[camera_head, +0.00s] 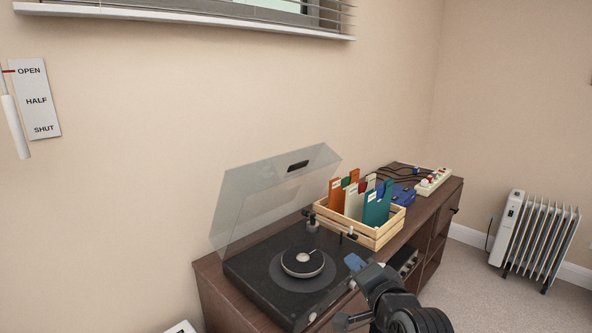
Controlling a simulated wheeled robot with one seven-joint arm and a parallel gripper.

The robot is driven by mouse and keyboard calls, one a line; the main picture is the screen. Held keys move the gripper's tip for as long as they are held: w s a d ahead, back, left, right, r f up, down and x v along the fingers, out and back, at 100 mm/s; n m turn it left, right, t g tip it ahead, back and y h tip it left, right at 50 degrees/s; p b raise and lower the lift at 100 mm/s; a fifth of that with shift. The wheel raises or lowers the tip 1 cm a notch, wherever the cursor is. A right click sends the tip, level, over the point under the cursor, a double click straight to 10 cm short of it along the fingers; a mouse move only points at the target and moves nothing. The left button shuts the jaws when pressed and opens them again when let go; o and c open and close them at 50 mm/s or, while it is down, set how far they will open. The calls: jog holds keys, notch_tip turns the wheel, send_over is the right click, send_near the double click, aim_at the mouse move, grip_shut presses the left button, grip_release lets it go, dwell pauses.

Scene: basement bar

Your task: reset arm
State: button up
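My gripper (350,291) is at the bottom of the head view, in front of the right front corner of the record player. Its two fingertips are spread apart, one bluish tip up by the player's edge and one lower down. I see nothing held between them. My dark wrist runs off the bottom edge of the view. I cannot tell the exact gap between the gripper and the player.
A record player (258,284) with its clear lid (262,195) raised stands on a dark cabinet (433,232). Behind it are a wooden crate (378,238) of coloured sleeves, a blue object (403,195) and a power strip (434,182). A white radiator (540,238) stands on open carpet at right.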

jog(key=s+d+f+n+h, duration=0.1)
jog(key=s+d+f+n, duration=0.2)
jog(key=s, duration=0.7)
jog(key=s+d+f, duration=0.2)
jog(key=s+f, duration=0.2)
jog(key=s, duration=0.5)
jog(key=s+d+f+n+h, duration=0.1)
jog(key=s+d+f+n, duration=0.2)
jog(key=s, duration=0.7)
jog(key=s+r+n, duration=0.1)
jog(key=s+r, duration=0.2)
jog(key=s, duration=0.5)
jog(key=s+r+n, duration=0.1)
jog(key=s+r, duration=0.3)
jog(key=s, duration=0.4)
jog(key=s+r+n+h, duration=0.1)
jog(key=s+r+n, duration=0.1)
jog(key=s, duration=0.6)
jog(key=shift+s+d+r, duration=0.15)
jog(key=shift+s+r, duration=0.2)
jog(key=shift+r, duration=0.45)
